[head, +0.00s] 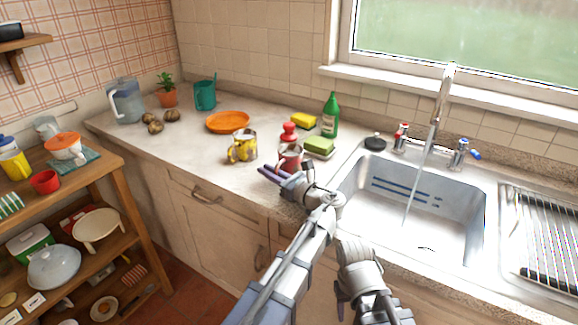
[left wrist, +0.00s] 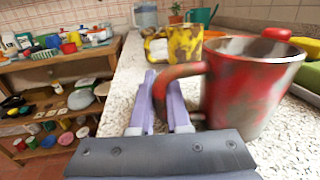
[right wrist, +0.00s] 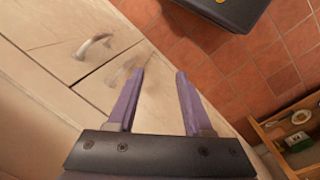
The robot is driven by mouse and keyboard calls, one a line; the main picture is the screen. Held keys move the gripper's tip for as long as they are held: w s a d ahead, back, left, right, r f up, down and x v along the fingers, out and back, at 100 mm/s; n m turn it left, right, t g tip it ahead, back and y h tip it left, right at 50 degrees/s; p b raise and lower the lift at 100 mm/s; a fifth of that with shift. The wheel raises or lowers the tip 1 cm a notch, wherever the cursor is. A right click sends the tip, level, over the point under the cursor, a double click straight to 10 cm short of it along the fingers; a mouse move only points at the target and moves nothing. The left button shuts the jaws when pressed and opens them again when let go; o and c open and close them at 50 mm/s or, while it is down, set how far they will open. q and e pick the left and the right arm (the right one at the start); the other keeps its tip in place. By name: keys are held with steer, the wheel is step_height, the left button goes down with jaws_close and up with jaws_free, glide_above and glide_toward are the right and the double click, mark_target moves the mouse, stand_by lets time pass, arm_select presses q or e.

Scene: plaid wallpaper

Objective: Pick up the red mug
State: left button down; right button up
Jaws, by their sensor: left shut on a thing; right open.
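The red mug (head: 291,158), red with worn grey patches, is upright near the counter's front edge, left of the sink. In the left wrist view the mug (left wrist: 250,90) fills the right side, its handle reaching left to my fingers. My left gripper (head: 272,174) is shut on that handle; its fingertips (left wrist: 161,86) also show in the left wrist view. I cannot tell whether the mug's base touches the counter. My right gripper (right wrist: 160,76) is open and empty, in front of the cabinet doors above the tiled floor.
A yellow patchy mug (head: 243,147) stands left of the red mug. Behind it are a red-topped item (head: 289,132), a green sponge (head: 319,146) and a green bottle (head: 330,115). The sink (head: 410,205) with running water is right. An orange plate (head: 228,122) lies further back.

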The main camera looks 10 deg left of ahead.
arm_select(q)
steer(key=shift+r+p, duration=0.3)
stand_by(0.4)
step_height(320, 180, up, 9)
steer(key=p, duration=0.9)
steer(key=shift+r, duration=0.2)
steer(key=shift+s, duration=0.15)
